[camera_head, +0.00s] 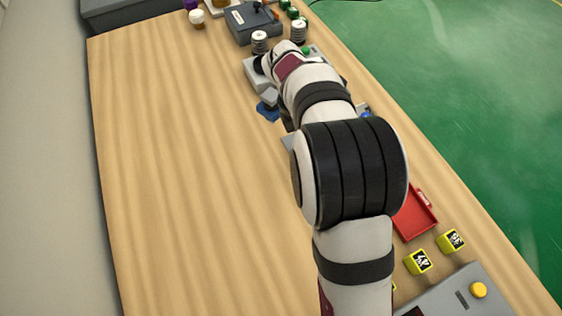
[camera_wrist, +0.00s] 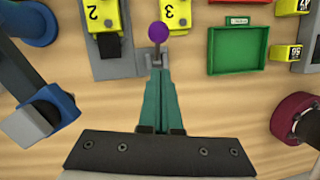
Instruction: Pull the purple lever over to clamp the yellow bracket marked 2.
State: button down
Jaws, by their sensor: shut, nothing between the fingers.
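In the wrist view, the yellow bracket marked 2 (camera_wrist: 104,14) is at the top, left of centre, over a grey plate (camera_wrist: 112,66). The purple lever knob (camera_wrist: 157,31) is to its right, on a short grey stem, overlapping the lower left of the yellow bracket marked 3 (camera_wrist: 174,12). My gripper (camera_wrist: 160,72) has its teal fingers shut together and empty. The fingertips are just below the knob, at the grey lever base; I cannot tell whether they touch it. In the head view my arm hides the gripper, brackets and lever.
In the wrist view a green tray (camera_wrist: 212,55) lies to the right, with yellow blocks (camera_wrist: 285,53) beyond it. A blue-ended grey fixture (camera_wrist: 42,116) stands at left, and a dark red round part (camera_wrist: 292,117) at right. The table's left half is clear in the head view (camera_head: 190,180).

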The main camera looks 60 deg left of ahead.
jog(key=shift+r, duration=0.1)
jog(key=shift+r, duration=0.7)
jog(key=w+v, duration=0.2)
jog(key=v, duration=1.1)
jog(key=shift+a+r, duration=0.15)
jog(key=shift+r, duration=0.05)
jog(key=shift+w, duration=0.1)
